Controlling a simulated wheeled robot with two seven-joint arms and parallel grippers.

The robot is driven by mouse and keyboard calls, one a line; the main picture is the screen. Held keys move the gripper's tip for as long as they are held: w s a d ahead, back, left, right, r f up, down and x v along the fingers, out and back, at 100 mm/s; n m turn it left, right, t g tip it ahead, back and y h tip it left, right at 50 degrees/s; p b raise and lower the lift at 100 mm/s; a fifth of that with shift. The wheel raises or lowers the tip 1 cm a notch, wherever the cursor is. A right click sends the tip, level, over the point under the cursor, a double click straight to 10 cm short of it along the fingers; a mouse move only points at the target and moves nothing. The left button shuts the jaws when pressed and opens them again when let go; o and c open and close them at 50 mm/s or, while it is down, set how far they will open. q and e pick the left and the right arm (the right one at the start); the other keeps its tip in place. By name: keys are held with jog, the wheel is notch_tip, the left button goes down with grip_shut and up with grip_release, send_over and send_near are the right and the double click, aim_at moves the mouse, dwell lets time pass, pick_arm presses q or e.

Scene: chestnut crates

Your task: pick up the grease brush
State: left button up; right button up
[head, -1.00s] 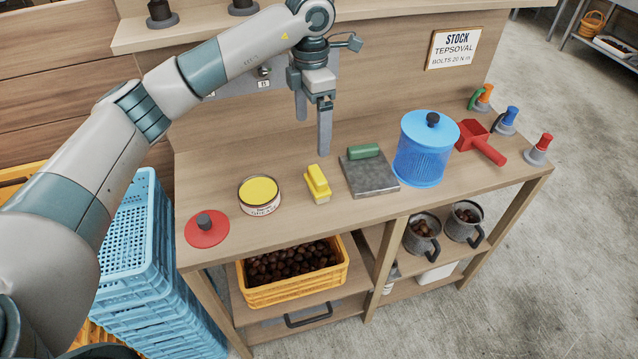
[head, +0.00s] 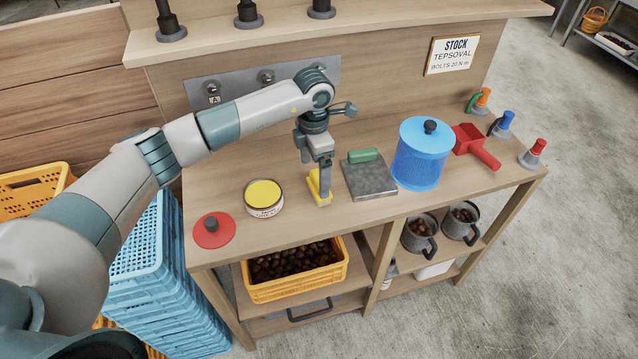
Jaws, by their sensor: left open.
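The grease brush (head: 314,188), a small yellow block with a paler lower part, stands on the bench top between an open tin of yellow grease (head: 263,198) and a grey plate (head: 369,181). My left gripper (head: 320,178) is open and points down at the brush. One finger stands in front of the brush and hides part of it. The other finger is mostly hidden, so I cannot tell whether either finger touches the brush. My right gripper is not in view.
A blue lidded canister (head: 420,160) and a red tool (head: 470,143) stand further right. A red lid (head: 213,232) lies left. Blue crates (head: 160,270) stand beside the bench.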

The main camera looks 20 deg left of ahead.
aim_at(316, 179)
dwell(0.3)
pick_arm(q)
notch_tip(316, 179, down, 2)
jog(key=shift+w+d+p, duration=0.1)
jog(key=shift+p, duration=1.05)
notch_tip(316, 179, down, 2)
jog(key=shift+p, duration=0.55)
jog(key=shift+w+f, duration=0.1)
jog(key=shift+f, duration=0.55)
jog(key=c, duration=1.2)
